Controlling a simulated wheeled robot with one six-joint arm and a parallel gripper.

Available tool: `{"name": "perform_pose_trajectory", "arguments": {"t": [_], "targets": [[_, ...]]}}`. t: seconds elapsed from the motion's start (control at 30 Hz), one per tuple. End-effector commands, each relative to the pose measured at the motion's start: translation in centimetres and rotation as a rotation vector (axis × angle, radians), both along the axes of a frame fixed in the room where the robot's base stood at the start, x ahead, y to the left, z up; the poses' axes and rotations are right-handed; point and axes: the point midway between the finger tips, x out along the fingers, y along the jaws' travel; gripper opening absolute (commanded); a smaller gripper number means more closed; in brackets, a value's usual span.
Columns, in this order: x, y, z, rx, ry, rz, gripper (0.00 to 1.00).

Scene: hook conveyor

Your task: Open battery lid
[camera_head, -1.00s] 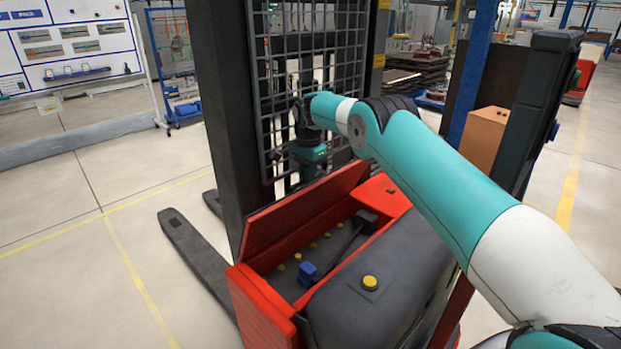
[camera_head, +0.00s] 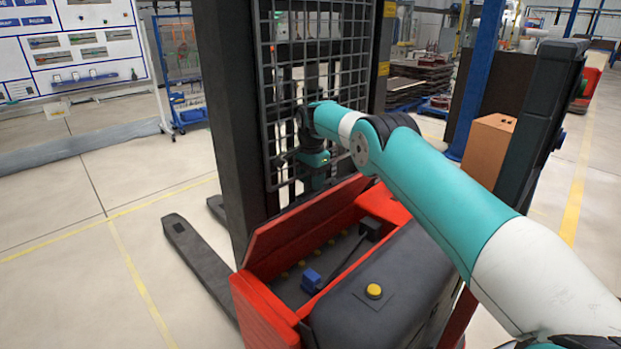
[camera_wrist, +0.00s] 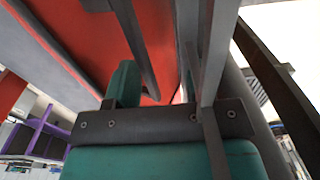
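The red battery lid (camera_head: 308,222) of the forklift is raised and tilted up toward the mast, with the battery compartment (camera_head: 290,292) uncovered below it. Yellow caps, a blue connector (camera_head: 311,281) and a black cable show inside. My gripper (camera_head: 316,180) points down behind the lid, between it and the mesh guard; its fingertips are hidden there. In the wrist view, the teal gripper body is close to a red panel (camera_wrist: 70,45), likely the lid's back. Grey bars cover part of the fingers, so their opening and any contact with the lid are unclear.
The black mesh guard (camera_head: 325,60) and mast stand right behind my gripper. A dark grey cover with a yellow button (camera_head: 374,291) lies in front of the compartment. A brown box (camera_head: 488,150) stands at right.

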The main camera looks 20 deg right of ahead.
Motion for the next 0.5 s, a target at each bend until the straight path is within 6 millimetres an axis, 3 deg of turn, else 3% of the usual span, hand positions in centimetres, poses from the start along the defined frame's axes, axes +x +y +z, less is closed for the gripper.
{"name": "perform_pose_trajectory", "arguments": {"t": [0.03,0.23,0.37,0.5], "targets": [[-0.5,0.0,-2.3,0.0,0.027,-0.005,0.38],[-0.5,0.0,-1.2,-0.001,0.023,-0.006,0.38],[-0.5,0.1,1.2,-0.001,0.018,-0.005,0.38],[-0.5,0.1,5.3,0.0,0.009,-0.003,0.38]]}}
